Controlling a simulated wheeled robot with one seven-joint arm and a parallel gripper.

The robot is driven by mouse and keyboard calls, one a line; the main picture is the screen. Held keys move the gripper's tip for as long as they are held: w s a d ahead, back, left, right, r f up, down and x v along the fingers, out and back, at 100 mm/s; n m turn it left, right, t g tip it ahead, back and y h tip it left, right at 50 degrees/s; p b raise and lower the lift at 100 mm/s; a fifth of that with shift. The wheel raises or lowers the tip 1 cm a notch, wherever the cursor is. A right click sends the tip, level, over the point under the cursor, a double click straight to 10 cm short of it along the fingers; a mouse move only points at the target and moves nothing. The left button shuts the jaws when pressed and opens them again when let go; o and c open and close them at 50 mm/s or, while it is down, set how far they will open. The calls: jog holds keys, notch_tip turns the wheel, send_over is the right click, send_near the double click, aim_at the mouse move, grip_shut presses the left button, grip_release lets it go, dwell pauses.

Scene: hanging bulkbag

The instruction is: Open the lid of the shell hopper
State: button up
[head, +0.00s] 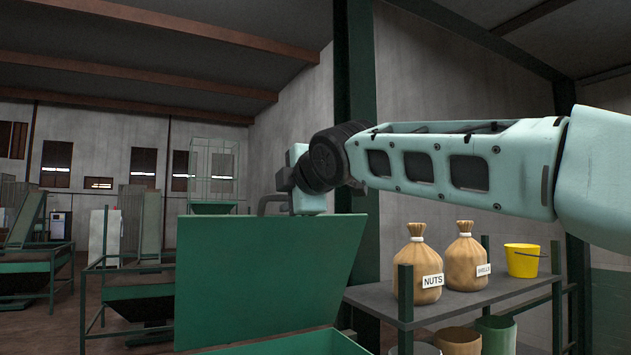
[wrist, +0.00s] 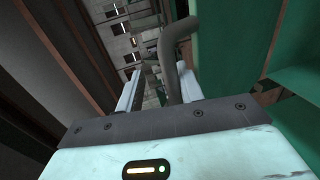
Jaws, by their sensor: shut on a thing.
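The green lid (head: 265,285) of the hopper stands raised and tilted up in the middle of the head view. Below it shows a strip of the green hopper (head: 290,344). A grey bent handle (head: 268,201) sits at the lid's top edge; it also shows in the wrist view (wrist: 172,50), running down between the fingers. My gripper (head: 291,204) is at the lid's top edge, shut on the handle. The fingers show in the wrist view (wrist: 160,92). The exact contact is partly hidden in the head view by my wrist.
On the right, a grey shelf (head: 440,305) holds a NUTS sack (head: 418,270), a SHELLS sack (head: 465,262) and a yellow bucket (head: 522,260). A green post (head: 357,100) stands behind my arm. Other green machines (head: 140,270) stand at the left, across some open floor.

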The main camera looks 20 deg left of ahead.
jog(key=b+v, duration=0.8)
jog(key=v, duration=0.7)
jog(key=shift+s+d+r, duration=0.2)
jog(key=shift+d+r, duration=0.05)
jog(key=shift+d, duration=0.05)
